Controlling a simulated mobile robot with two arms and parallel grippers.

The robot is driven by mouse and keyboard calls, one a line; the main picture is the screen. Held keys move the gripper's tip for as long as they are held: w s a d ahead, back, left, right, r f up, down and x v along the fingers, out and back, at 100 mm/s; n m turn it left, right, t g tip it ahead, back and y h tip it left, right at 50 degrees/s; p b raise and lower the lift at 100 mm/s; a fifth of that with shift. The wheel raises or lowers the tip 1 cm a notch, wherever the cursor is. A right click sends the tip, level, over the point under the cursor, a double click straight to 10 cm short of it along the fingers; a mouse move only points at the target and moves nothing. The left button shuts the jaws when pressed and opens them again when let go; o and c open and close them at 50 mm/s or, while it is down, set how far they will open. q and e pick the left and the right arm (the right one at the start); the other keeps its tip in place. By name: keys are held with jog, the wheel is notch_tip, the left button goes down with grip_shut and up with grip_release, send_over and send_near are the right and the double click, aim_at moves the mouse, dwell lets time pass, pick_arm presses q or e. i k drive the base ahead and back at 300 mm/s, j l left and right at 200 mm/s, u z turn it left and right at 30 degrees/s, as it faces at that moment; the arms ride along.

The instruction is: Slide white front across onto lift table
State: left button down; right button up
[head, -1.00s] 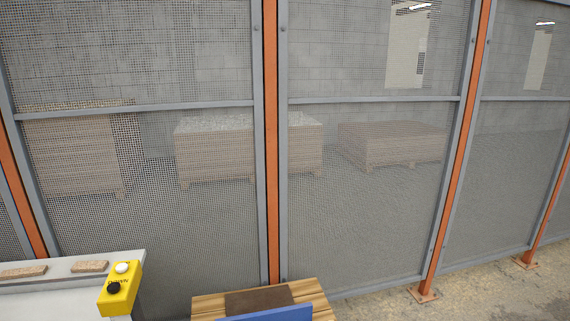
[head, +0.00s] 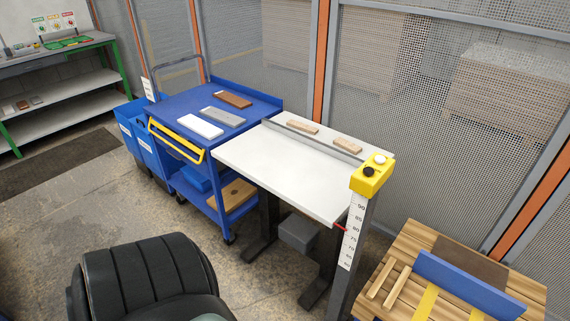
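The white front (head: 200,126) lies flat on the top of the blue cart (head: 165,103), near its front edge. A grey board (head: 223,116) and a brown board (head: 233,99) lie behind it on the same top. The lift table (head: 270,165) has a white top and stands just right of the cart, their edges close together. Its top looks a little lower than or about level with the cart's; I cannot tell exactly. Neither of my grippers is in view.
Two wooden blocks (head: 303,126) lie behind a rail on the lift table. A yellow button box (head: 371,175) tops a scaled post at its right corner. A black chair-like shape (head: 150,280) fills the front. A wooden pallet bench (head: 450,275) stands right, blue bins (head: 140,140) left.

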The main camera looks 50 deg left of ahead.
aim_at(209, 131)
jog(key=j+u, duration=0.1)
jog(key=u, duration=2.25)
